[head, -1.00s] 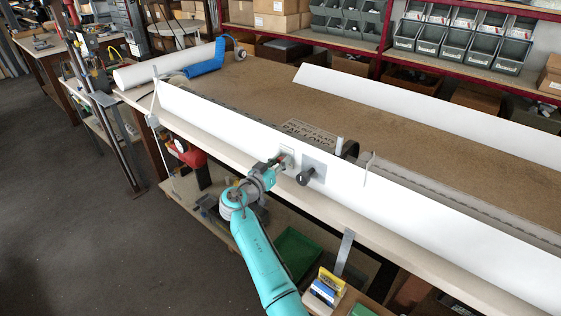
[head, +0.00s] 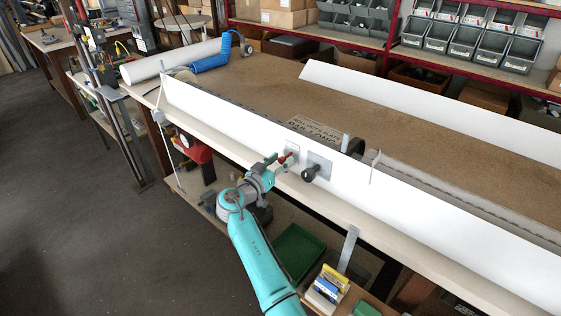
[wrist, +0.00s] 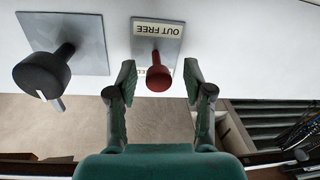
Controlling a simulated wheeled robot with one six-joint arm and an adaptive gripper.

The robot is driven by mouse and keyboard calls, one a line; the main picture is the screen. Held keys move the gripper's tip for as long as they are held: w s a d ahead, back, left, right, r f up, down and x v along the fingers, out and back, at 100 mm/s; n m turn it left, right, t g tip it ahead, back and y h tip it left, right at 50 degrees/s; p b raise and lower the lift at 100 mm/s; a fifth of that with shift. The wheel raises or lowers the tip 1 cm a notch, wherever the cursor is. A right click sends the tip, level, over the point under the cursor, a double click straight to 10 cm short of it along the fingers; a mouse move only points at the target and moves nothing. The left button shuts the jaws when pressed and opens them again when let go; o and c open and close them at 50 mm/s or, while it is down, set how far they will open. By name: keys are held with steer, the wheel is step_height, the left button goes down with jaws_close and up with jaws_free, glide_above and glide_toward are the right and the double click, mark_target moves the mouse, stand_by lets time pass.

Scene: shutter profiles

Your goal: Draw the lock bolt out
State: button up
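The lock bolt has a red knob (wrist: 158,76) on a thin stem that stands out from a small grey plate (wrist: 158,38) labelled "OUT FREE", upside down in the wrist view. The red knob also shows in the head view (head: 284,159), at the white shutter profile (head: 235,120). My gripper (wrist: 160,82) is open, one finger on each side of the knob in the wrist view, with a visible gap on both sides. In the head view my gripper (head: 272,160) is just in front of the knob. How deep the knob sits between the fingertips is unclear.
A black knob (wrist: 42,75) on a larger grey plate (wrist: 85,35) sits close beside the bolt; it also shows in the head view (head: 310,173). The workbench (head: 430,155) lies behind the profile. A green bin (head: 298,252) is on the shelf below.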

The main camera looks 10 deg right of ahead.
steer(key=v, duration=1.2)
stand_by(0.3)
